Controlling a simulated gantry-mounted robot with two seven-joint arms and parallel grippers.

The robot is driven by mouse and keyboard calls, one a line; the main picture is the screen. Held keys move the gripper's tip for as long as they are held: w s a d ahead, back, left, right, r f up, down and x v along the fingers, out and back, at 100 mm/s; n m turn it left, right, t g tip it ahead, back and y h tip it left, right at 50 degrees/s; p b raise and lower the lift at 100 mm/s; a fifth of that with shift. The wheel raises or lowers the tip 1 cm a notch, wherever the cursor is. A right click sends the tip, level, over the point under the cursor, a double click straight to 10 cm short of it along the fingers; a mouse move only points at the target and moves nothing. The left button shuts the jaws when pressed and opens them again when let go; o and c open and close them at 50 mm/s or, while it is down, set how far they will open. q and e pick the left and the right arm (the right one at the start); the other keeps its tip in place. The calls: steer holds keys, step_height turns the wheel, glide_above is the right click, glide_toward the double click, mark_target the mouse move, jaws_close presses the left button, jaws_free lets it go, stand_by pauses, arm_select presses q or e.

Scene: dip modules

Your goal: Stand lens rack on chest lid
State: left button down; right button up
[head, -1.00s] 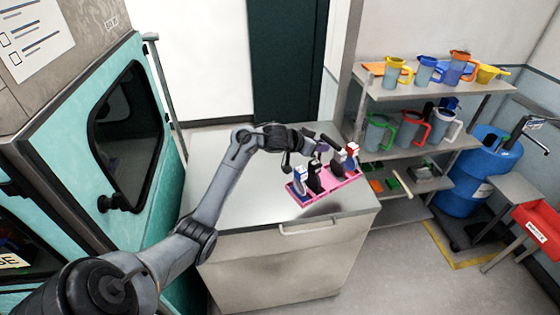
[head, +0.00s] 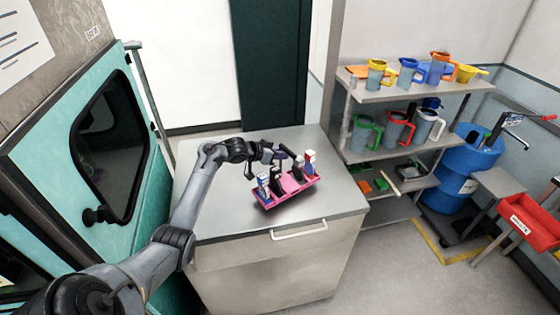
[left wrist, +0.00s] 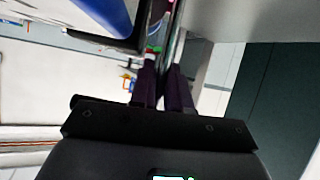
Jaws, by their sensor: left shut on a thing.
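The lens rack is a pink tray (head: 290,186) with several upright dark, blue, white and red pieces standing in it. It is over the chest lid (head: 222,216), a flat grey metal top. A shadow lies by its front side; I cannot tell whether its base touches the lid. My left gripper (head: 285,157) is at the rack's back side, shut on it. In the left wrist view, the two dark purple fingers (left wrist: 166,88) are close together at a thin grey upright part; the rest of the grip is hidden.
The lid is bare left of and behind the rack. A teal cabinet door (head: 150,190) stands close on the left. Shelves (head: 410,92) with colored jugs, a blue barrel (head: 455,190) and a red bin (head: 528,222) are to the right.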

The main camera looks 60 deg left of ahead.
arm_select(q)
steer(key=shift+f, duration=1.6)
steer(key=c, duration=1.5)
jaws_free()
steer(key=shift+f, duration=0.15)
steer(key=o, duration=0.4)
steer(key=shift+r, duration=0.2)
steer(key=v, duration=1.2)
steer(key=shift+p, duration=0.3)
steer(key=shift+d, duration=0.1)
